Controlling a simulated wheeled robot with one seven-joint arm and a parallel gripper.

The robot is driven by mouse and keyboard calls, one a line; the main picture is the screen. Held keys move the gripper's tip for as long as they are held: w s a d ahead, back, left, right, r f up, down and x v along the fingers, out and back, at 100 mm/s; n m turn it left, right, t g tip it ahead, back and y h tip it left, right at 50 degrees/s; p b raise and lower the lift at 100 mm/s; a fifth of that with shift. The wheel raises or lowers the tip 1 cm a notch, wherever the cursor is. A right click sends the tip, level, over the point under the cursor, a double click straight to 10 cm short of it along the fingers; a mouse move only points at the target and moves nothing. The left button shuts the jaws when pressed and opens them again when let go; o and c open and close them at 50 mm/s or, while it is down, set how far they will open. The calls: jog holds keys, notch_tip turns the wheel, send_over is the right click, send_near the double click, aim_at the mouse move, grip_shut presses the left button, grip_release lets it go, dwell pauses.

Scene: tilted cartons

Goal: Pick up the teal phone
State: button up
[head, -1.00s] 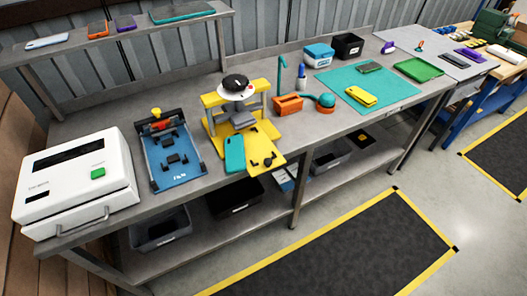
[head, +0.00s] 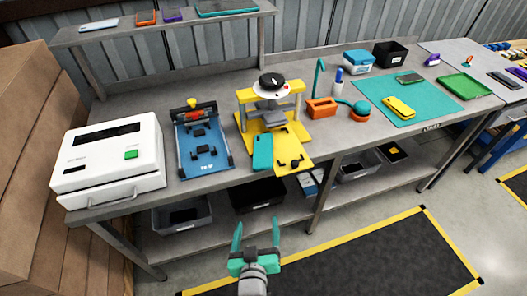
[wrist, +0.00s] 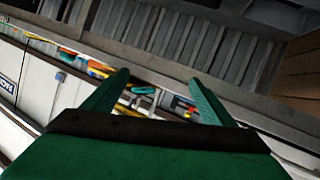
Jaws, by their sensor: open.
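The teal phone (head: 262,152) lies at the front of the workbench, on the left front part of the yellow press fixture (head: 285,155). My gripper (head: 255,238) is low in front of the bench, apart from the phone and nearer to me. Its two teal fingers point up and stand apart with nothing between them. In the wrist view my gripper (wrist: 155,95) is open, with the bench seen slanted and far off beyond the fingers.
A blue fixture (head: 203,155) and a white machine (head: 108,160) stand left of the press. An orange box (head: 321,108) and a teal mat (head: 410,97) with a yellow phone (head: 399,107) lie right. Dark bins (head: 257,196) sit on the lower shelf. A shelf (head: 160,22) holds several phones.

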jog(key=m+h, duration=0.1)
jog(key=h, duration=0.1)
send_near(262, 156)
jog(key=w, duration=0.1)
jog(key=w+d, duration=0.1)
jog(key=shift+w+d+f+g, duration=0.1)
jog(key=shift+w+g, duration=0.2)
jog(key=shift+g, duration=0.1)
jog(key=shift+a+x, duration=0.15)
jog(key=shift+x, duration=1.15)
jog(key=shift+a+x, duration=0.2)
jog(key=shift+x, duration=1.15)
jog(key=shift+f, duration=0.15)
jog(key=c, duration=1.4)
